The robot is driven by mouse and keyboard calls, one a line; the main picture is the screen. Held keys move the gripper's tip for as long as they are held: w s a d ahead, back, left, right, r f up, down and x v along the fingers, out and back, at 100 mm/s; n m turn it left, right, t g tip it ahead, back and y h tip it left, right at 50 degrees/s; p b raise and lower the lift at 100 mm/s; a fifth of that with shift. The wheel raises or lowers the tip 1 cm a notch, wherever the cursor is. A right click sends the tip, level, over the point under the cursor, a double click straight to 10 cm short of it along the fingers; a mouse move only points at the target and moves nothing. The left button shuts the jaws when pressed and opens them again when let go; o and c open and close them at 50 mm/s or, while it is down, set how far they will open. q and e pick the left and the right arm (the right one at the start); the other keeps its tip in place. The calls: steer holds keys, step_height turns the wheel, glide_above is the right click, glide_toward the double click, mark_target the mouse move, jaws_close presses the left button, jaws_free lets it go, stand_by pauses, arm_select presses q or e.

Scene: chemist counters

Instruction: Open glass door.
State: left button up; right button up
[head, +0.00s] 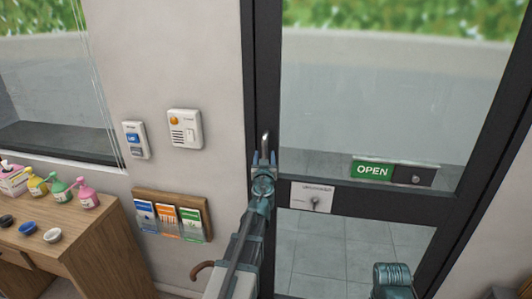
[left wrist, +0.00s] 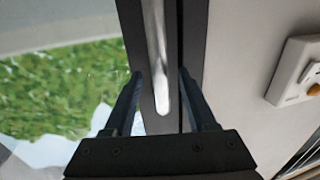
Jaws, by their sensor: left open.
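The glass door (head: 395,100) has a dark frame and fills the right half of the head view. It looks shut. A silver bar handle (head: 265,140) is on its left stile, and the handle (left wrist: 156,50) runs upright in the left wrist view. My left gripper (head: 264,156) is at the handle's lower end. In the left wrist view its fingers (left wrist: 160,78) are open, one on each side of the handle's rounded end, with gaps visible. My right gripper is not visible; only a part of my right arm shows at the bottom right.
Wall boxes (head: 185,129) and a leaflet rack (head: 172,195) are left of the door. A wooden counter (head: 85,235) with bottles and bowls stands at far left.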

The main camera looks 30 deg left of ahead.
arm_select(q)
steer(key=x, duration=0.2)
steer(key=shift+w+a, duration=0.2)
steer(key=shift+w, duration=0.05)
jaws_close()
stand_by(1.2)
